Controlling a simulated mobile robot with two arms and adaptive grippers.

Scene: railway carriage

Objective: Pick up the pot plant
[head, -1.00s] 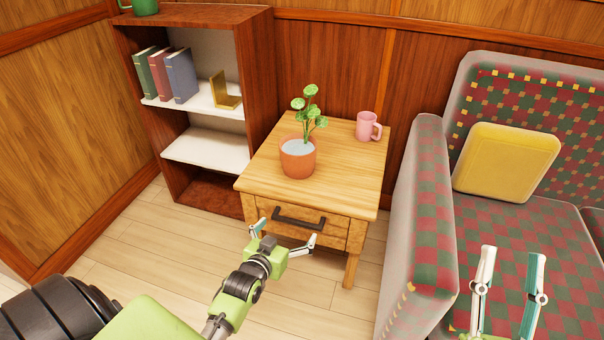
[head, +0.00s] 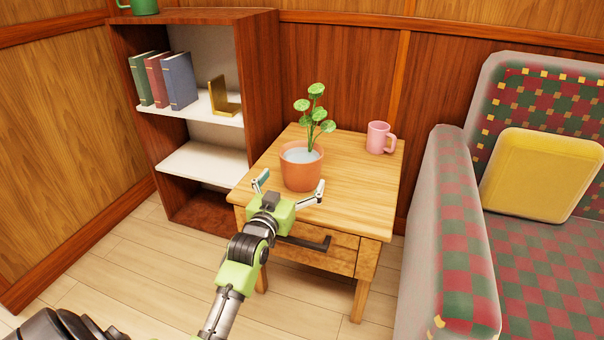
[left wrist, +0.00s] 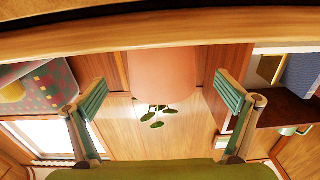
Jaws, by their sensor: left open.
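The pot plant, a terracotta pot (head: 301,174) with round green leaves (head: 314,112), stands upright on a wooden side table (head: 358,192). My left gripper (head: 291,187) is open at the table's front edge, its fingers spread in front of the pot. In the left wrist view, which is upside down, the pot (left wrist: 165,76) lies between and beyond the two open fingers (left wrist: 160,105), with its leaves (left wrist: 152,118) hanging below it. No contact between fingers and pot is clear. My right gripper is out of the head view.
A pink mug (head: 379,138) stands right of the plant on the table. A bookshelf (head: 262,90) with books and a gold bookend is on the left. A checkered seat (head: 450,230) with a yellow cushion (head: 541,174) is on the right. A drawer handle (head: 305,243) juts from the table front.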

